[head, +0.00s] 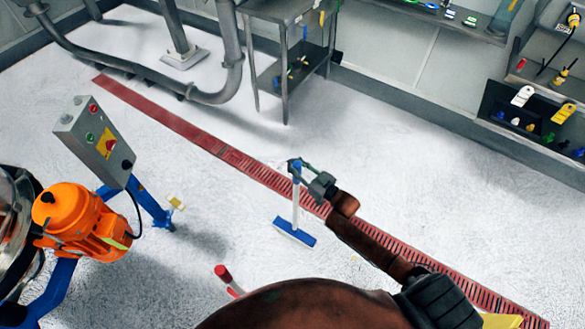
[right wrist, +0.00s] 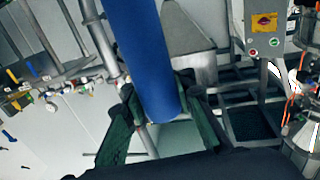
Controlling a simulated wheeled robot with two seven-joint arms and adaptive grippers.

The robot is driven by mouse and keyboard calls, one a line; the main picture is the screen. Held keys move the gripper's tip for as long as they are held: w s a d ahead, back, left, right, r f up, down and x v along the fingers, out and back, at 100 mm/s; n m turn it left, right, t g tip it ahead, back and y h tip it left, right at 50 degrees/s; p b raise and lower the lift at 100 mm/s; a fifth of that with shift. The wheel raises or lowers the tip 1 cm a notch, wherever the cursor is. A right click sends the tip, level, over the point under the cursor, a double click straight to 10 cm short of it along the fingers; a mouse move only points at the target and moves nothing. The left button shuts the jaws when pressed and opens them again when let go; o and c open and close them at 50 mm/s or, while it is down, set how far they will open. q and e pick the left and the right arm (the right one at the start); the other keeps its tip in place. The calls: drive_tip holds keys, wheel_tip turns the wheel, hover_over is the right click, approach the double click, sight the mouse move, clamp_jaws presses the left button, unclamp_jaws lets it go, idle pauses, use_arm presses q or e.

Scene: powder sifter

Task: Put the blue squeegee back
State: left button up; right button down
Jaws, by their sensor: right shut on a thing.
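The blue squeegee has a blue head (head: 295,233) and a pale pole (head: 296,205). It hangs nearly upright below my right gripper (head: 297,166), near the red floor grating, in the head view. My right gripper is shut on its upper handle. In the right wrist view the thick blue handle (right wrist: 142,55) runs down between the dark green fingers (right wrist: 165,125). I cannot tell whether the head touches the floor. My left gripper is not in view.
A rack (head: 530,120) with white and yellow tools stands at the right wall. A metal table (head: 285,60) stands at the back. An orange motor (head: 80,222) and a grey control box (head: 95,140) are at the left. Open white floor lies between, crossed by the red grating (head: 240,163).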

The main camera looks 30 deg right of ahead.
drive_tip(key=f, duration=0.1)
drive_tip(key=f+b, duration=0.1)
drive_tip(key=f, duration=0.1)
drive_tip(key=shift+w+f, duration=0.1)
drive_tip(key=shift+w, duration=0.15)
drive_tip(key=c, duration=2.3)
unclamp_jaws()
drive_tip(key=shift+d+f, duration=0.1)
drive_tip(key=shift+f, duration=0.1)
drive_tip(key=o, duration=0.7)
drive_tip(key=shift+s, duration=0.1)
